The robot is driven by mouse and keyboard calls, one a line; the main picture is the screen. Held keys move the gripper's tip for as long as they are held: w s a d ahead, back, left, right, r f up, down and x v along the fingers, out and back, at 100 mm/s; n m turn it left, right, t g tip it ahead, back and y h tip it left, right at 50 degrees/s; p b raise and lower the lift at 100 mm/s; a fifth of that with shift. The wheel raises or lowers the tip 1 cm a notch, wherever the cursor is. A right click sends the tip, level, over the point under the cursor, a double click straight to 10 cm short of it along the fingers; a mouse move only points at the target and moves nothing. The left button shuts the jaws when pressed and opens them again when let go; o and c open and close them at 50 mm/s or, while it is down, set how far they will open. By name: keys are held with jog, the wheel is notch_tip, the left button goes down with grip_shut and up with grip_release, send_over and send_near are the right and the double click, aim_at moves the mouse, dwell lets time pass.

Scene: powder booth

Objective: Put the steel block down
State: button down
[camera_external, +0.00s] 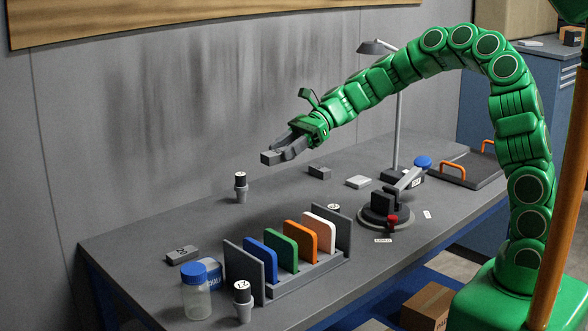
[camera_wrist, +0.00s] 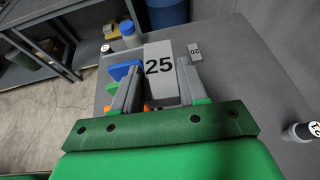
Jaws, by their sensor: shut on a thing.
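My gripper (camera_external: 290,147) is shut on a grey steel block (camera_external: 270,158), holding it in the air above the workbench (camera_external: 225,217). In the wrist view the block (camera_wrist: 160,68) shows a face marked "25" between the two grey fingers of my gripper (camera_wrist: 156,88). Bench surface shows beyond the block in that view. The block is clear of the bench in the external view. Its underside is hidden.
A marked grey block (camera_external: 183,254) lies at the bench's left. Another grey block (camera_external: 319,172) and a pale block (camera_external: 358,182) lie towards the back. A rack of coloured panels (camera_external: 311,273), a capped jar (camera_external: 196,295) and a lever fixture (camera_external: 385,209) stand nearer the front.

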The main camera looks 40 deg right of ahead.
jog(key=shift+s+a+r+n+g, duration=0.2)
jog(key=shift+s+a+n+g, duration=0.1)
jog(key=shift+s+g, duration=0.1)
jog(key=shift+s+a+f, duration=0.1)
jog(key=shift+s+a, duration=0.05)
notch_tip(320, 180, down, 11)
send_over(239, 235)
jog(key=s, duration=0.2)
jog(key=f, duration=0.7)
jog(key=shift+w+d+f, duration=0.15)
jog(key=shift+d+f, duration=0.05)
jog(key=shift+d, duration=0.2)
jog(key=shift+w+a+f, duration=0.15)
jog(key=shift+w+f, duration=0.2)
jog(key=shift+f, duration=0.25)
jog(key=shift+w+a+f, duration=0.2)
jog(key=shift+w+f, duration=0.3)
notch_tip(239, 235, down, 3)
jog(key=shift+f, duration=0.15)
